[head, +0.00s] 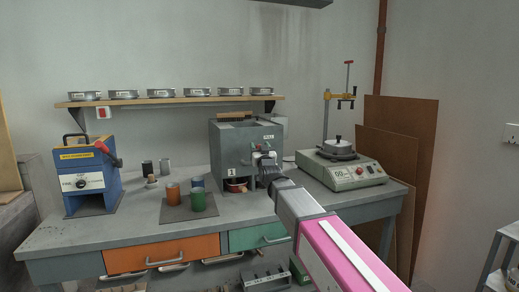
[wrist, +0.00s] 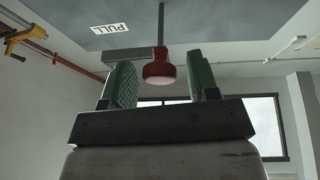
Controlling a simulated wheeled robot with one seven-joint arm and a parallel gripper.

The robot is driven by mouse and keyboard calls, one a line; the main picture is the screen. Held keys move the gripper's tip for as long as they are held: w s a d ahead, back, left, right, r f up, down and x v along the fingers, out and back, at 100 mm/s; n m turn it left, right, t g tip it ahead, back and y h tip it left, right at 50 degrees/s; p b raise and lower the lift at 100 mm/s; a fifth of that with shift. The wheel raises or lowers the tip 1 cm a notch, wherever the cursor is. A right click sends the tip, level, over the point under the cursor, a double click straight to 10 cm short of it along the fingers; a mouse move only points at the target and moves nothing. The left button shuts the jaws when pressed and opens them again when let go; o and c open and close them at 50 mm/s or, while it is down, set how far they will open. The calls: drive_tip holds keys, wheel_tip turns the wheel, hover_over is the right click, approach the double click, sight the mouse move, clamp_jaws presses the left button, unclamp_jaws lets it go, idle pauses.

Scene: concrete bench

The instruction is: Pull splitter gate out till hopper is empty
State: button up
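The splitter is a grey box (head: 230,150) marked 1 at the back middle of the bench, with an open-topped hopper (head: 240,122). I cannot see how much the hopper holds. In the wrist view, a PULL label (wrist: 110,28) is on its grey face, and a thin rod ends in a red gate knob (wrist: 158,70). My gripper (head: 266,166) is at the splitter's right front. In the wrist view its green-padded fingers (wrist: 163,82) are open, one on each side of the knob, with gaps visible on both sides. A red pan (head: 236,186) sits low in the splitter's front opening, partly hidden.
A grey mat (head: 189,213) with coloured cups lies left of the splitter. A blue machine (head: 88,178) stands far left, a device with a display (head: 341,172) at right. A shelf (head: 180,99) holds several metal pans above. The bench's front left (head: 110,228) is clear.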

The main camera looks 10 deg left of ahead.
drive_tip(key=v, duration=1.1)
